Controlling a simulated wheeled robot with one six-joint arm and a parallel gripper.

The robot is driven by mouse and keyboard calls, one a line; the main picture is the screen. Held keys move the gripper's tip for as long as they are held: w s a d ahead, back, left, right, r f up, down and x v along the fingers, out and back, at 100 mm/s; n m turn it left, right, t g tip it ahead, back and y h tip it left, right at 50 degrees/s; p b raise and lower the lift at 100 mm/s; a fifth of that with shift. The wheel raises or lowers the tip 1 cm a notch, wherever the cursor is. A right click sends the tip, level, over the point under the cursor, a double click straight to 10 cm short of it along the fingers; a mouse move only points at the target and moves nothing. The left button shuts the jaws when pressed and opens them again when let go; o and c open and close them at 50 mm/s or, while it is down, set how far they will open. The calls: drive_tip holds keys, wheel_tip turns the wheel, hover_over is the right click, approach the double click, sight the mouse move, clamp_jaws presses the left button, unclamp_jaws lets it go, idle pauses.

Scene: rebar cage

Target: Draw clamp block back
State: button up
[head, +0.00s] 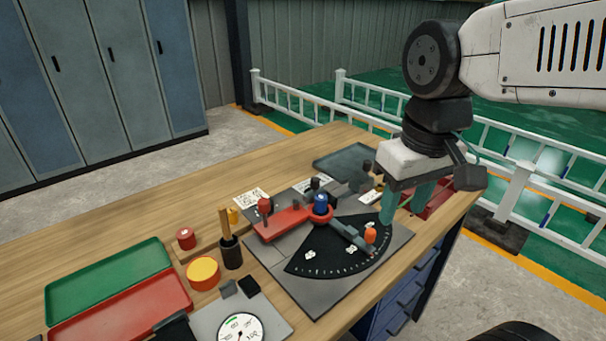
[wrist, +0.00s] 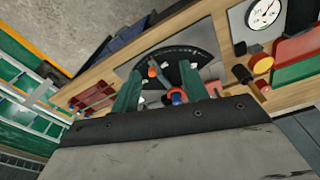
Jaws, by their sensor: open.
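A grey plate (head: 325,300) on the bench carries a black fan-shaped dial (head: 325,255) with white marks. A red block (head: 280,223) with a red knob (head: 264,205) lies on its left side; I cannot tell for sure that this is the clamp block. A blue knob (head: 320,204) stands at the dial's pivot. A grey lever (head: 345,232) runs from it to an orange knob (head: 370,235). My gripper (head: 405,212), with green fingers, is open and empty above the plate's right side. In the wrist view the orange knob (wrist: 153,72) shows between the fingers, apart from them.
Left on the wooden bench (head: 130,225) are a green tray (head: 105,275), a red tray (head: 125,310), a yellow-topped red pot (head: 202,272), a dark tool cup (head: 231,252) and a gauge (head: 240,328). A dark tray (head: 343,160) lies behind. White railings (head: 300,103) stand beyond.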

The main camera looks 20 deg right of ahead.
drive_tip(key=w+a+n, duration=0.1)
drive_tip(key=w+n, duration=0.3)
drive_tip(key=w, duration=1.3)
drive_tip(key=n+g, duration=0.1)
drive_tip(key=n, duration=0.1)
hover_over(316, 178)
drive_tip(key=f, duration=0.6)
drive_tip(key=shift+s+f, duration=0.1)
drive_tip(key=shift+s, duration=0.1)
drive_tip(key=shift+w+f, duration=0.15)
drive_tip(key=shift+f, duration=0.15)
wheel_tip(316, 178, down, 7)
drive_tip(key=shift+f, duration=0.2)
